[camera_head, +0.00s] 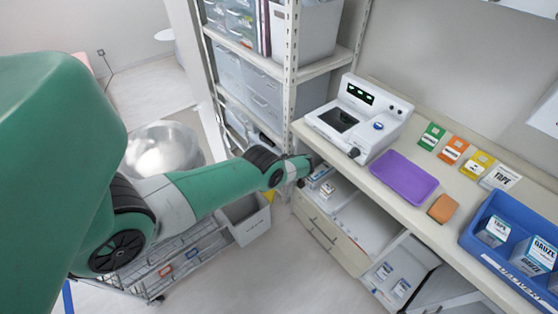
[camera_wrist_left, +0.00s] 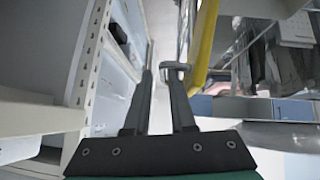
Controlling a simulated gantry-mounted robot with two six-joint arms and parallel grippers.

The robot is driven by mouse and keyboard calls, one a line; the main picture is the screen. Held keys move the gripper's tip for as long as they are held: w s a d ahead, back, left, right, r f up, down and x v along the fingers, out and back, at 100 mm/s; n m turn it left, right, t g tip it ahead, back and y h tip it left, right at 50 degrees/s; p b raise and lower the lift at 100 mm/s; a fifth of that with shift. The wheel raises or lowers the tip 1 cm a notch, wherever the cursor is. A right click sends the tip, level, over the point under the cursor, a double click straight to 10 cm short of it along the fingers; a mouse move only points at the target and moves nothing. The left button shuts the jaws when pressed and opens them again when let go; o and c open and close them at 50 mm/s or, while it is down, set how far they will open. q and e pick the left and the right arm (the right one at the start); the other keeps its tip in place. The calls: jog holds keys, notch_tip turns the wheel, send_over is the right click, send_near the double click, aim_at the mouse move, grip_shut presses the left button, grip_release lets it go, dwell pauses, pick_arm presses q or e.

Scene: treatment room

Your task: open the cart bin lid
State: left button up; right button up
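A wheeled wire cart (camera_head: 178,268) stands on the floor at the lower left of the head view, partly behind my left arm. A grey bin (camera_head: 246,229) is at its right end; my arm hides the bin's top, so I cannot tell how its lid lies. A small yellow piece (camera_head: 268,197) shows just below my wrist. In the left wrist view, a yellow bar (camera_wrist_left: 204,45) runs up just right of my left gripper (camera_wrist_left: 161,72). The two fingers are apart, with nothing clearly between them. My right gripper is in neither view.
A shelf rack (camera_head: 291,60) with bins stands close behind my left wrist; its upright (camera_wrist_left: 90,55) is left of the fingers. A counter (camera_head: 395,205) with a purple tray (camera_head: 404,178) is at right. A steel bowl (camera_head: 160,148) sits at left.

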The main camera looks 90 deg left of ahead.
pick_arm(q)
jog(key=p+v, duration=0.6)
jog(key=v, duration=0.2)
jog(key=shift+d+r, duration=0.2)
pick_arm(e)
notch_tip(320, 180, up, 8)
pick_arm(q)
jog(key=shift+w, duration=0.1)
